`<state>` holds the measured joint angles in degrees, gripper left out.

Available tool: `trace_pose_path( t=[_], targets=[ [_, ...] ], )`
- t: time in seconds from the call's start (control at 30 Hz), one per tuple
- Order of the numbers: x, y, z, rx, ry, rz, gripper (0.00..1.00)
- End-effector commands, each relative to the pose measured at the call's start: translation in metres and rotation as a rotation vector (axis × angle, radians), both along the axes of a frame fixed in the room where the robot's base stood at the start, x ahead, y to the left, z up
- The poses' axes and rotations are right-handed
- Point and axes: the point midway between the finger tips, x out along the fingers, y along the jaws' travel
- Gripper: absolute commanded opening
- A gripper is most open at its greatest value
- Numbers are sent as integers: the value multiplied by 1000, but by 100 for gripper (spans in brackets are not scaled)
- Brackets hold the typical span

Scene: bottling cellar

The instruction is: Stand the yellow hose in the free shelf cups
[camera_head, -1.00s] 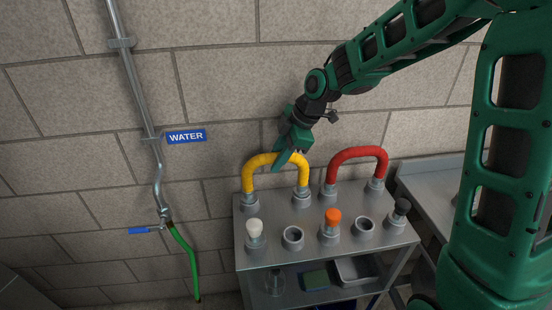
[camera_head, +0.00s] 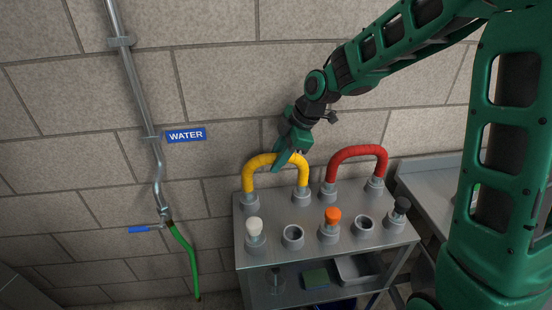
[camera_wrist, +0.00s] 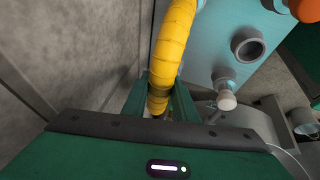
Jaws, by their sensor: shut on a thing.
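The yellow hose (camera_head: 261,160) is bent into an upright arch at the back left of the steel shelf top (camera_head: 275,214). Its left end stands at the back left cup (camera_head: 250,203) and its right end at the cup beside it (camera_head: 301,197); the ends look seated, though the exact depth is hard to tell. My gripper (camera_head: 284,161) reaches down from above and is shut on the top of the arch. The wrist view shows the yellow hose (camera_wrist: 173,40) running between my fingers (camera_wrist: 160,98).
A red hose (camera_head: 357,152) arches over two back cups to the right. In front are white (camera_head: 254,227), orange (camera_head: 332,215) and black (camera_head: 402,204) stoppers, with empty cups (camera_head: 292,235) (camera_head: 364,223) between. The block wall is close behind. A water pipe (camera_head: 139,95) runs at left.

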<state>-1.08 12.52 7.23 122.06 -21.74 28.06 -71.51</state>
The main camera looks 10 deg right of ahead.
Motion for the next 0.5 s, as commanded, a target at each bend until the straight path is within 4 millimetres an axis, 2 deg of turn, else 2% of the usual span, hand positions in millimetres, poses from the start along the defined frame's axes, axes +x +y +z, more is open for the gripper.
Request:
trace_pose_path(
  t=[0.17,0.2,0.27,0.5],
  targets=[
    [0,0,1,0,-1,1,3],
    [0,0,1,0,-1,1,35],
    [0,0,1,0,-1,1,48],
    [0,0,0,-1,1,0,48]
  ],
)
